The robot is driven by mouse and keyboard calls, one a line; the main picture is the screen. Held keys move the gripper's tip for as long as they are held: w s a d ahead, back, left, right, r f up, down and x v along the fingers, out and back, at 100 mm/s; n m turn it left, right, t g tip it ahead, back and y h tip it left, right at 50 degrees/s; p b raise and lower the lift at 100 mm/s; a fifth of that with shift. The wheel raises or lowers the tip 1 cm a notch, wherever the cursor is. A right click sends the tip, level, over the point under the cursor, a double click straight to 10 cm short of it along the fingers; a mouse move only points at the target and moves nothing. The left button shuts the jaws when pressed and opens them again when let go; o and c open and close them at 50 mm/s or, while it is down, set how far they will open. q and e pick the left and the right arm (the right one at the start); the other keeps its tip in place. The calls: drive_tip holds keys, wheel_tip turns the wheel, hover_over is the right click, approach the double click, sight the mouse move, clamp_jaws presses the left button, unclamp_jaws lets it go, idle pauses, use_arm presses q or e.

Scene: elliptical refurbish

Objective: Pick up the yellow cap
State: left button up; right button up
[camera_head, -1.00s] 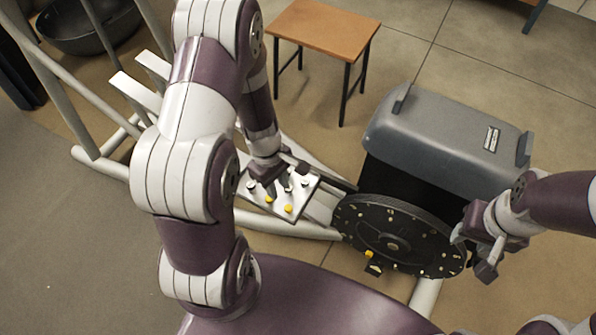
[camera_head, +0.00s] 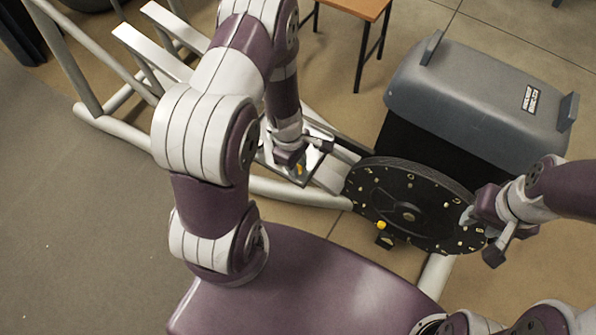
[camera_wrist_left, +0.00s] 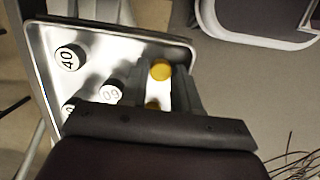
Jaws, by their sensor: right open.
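A metal tray (camera_head: 318,150) lies on the machine's frame. My right gripper (camera_head: 482,226) is open at the black disc's right edge.
The black disc (camera_head: 408,212) stands right of the tray, with a yellow knob (camera_head: 381,225) near its lower left edge. A grey housing (camera_head: 480,95) is behind it. Pale frame tubes (camera_head: 300,193) run around the tray. A wooden table (camera_head: 355,8) is at the back.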

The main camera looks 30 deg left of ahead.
use_arm(q)
drive_tip(key=shift+r, duration=0.1)
drive_tip(key=shift+c, duration=0.3)
clamp_jaws()
